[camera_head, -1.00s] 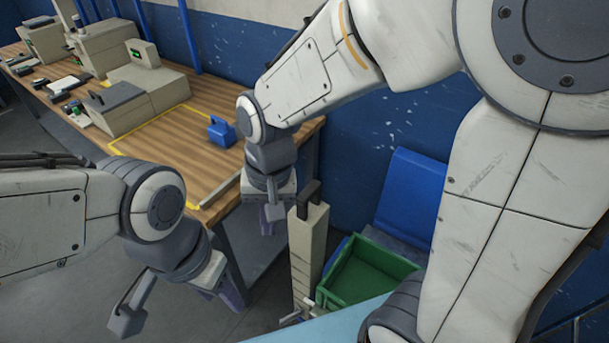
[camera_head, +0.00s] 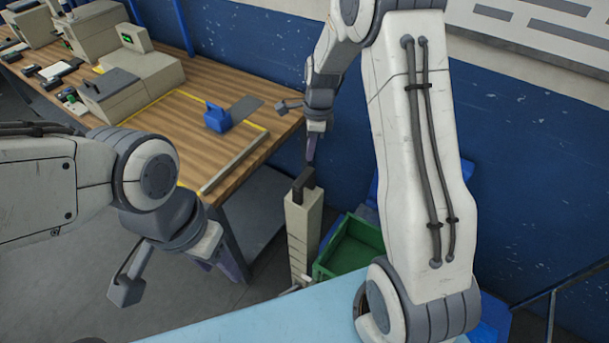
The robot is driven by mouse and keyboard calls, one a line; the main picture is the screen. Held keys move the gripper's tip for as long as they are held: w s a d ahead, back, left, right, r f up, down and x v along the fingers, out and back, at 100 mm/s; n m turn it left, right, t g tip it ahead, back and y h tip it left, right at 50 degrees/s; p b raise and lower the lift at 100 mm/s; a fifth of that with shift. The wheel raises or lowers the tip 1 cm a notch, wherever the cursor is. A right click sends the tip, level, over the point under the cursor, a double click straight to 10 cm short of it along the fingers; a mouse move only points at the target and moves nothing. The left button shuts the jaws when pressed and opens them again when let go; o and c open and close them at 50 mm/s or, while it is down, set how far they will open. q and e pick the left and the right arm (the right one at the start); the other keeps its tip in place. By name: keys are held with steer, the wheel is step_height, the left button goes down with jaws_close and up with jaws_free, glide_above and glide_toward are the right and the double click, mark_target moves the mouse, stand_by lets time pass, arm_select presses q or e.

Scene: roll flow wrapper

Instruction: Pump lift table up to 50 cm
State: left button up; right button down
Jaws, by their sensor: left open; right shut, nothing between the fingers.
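A light blue flat surface (camera_head: 240,318), which looks like the lift table's top, enters at the bottom edge. A beige upright post (camera_head: 302,232) with a dark handle (camera_head: 303,184) on top stands just beyond it. I cannot tell whether this is the table's pump. My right gripper (camera_head: 310,160) points down with shut, empty fingers just above and apart from the dark handle. My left gripper (camera_head: 232,264) is open and empty, pointing down over the floor to the left of the post. A pump pedal and any height reading are not visible.
A wooden workbench (camera_head: 185,140) holds beige machines (camera_head: 140,75) and a blue block-like item (camera_head: 217,118). A green bin (camera_head: 350,247) stands right of the post, partly hidden by my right arm. A blue wall closes off the back. Grey floor is clear at lower left.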

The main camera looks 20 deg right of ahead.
mark_target(306, 176)
steer(key=shift+w+a+f+b, duration=0.1)
steer(key=shift+a+f+b, duration=0.1)
steer(key=shift+f+b, duration=1.5)
steer(key=shift+a+f+b, duration=0.15)
steer(key=shift+f+b, duration=1.3)
steer(key=shift+f, duration=0.35)
steer(key=shift+r, duration=0.1)
